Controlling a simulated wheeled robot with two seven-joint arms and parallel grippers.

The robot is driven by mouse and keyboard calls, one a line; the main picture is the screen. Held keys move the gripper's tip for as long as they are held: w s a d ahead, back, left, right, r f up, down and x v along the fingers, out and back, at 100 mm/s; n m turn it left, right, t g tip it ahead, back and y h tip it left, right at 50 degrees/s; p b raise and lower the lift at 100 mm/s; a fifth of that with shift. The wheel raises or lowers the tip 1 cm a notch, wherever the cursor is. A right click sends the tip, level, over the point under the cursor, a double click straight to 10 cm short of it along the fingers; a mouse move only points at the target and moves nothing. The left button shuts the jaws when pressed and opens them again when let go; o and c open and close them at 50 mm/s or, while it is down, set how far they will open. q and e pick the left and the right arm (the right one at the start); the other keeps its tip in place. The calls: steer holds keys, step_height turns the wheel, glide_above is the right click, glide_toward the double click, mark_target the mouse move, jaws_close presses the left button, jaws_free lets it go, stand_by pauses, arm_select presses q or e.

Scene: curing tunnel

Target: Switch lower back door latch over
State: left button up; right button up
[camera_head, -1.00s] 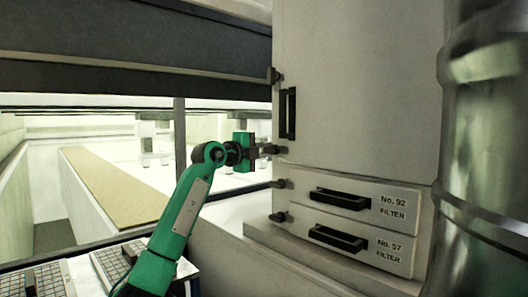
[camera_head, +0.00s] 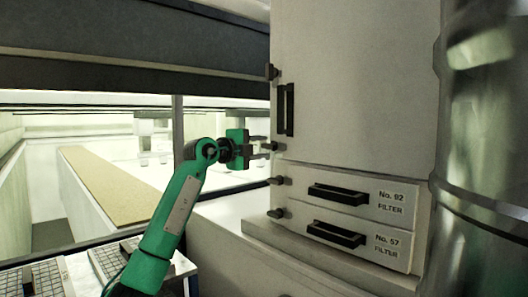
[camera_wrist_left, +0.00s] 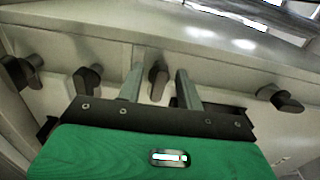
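The lower back door latch (camera_head: 271,147) is a small dark knob at the lower left edge of the tall cabinet door (camera_head: 360,80). My left gripper (camera_head: 260,147) is level with it, its fingers pointing at the cabinet. In the left wrist view, the latch (camera_wrist_left: 158,82) stands between the two spread fingertips of my left gripper (camera_wrist_left: 160,85), with a narrow gap visible on each side. Its dark lever looks roughly upright in that picture. The upper door latch (camera_head: 272,72) sits higher on the same edge. My right gripper is not in view.
Two drawer latches (camera_head: 280,181) (camera_head: 278,213) sit just below, beside the No. 92 drawer (camera_head: 395,203) and No. 57 drawer (camera_head: 390,250). A dark door handle (camera_head: 286,108) is nearby. A large shiny cylinder (camera_head: 485,150) stands right. Keyboards (camera_head: 115,255) lie at lower left.

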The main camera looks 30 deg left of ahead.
arm_select(q)
steer(key=b+v, duration=0.4)
steer(key=v, duration=0.7)
steer(key=shift+s+b, duration=0.35)
steer(key=shift+s, duration=0.05)
steer(key=shift+f, duration=0.1)
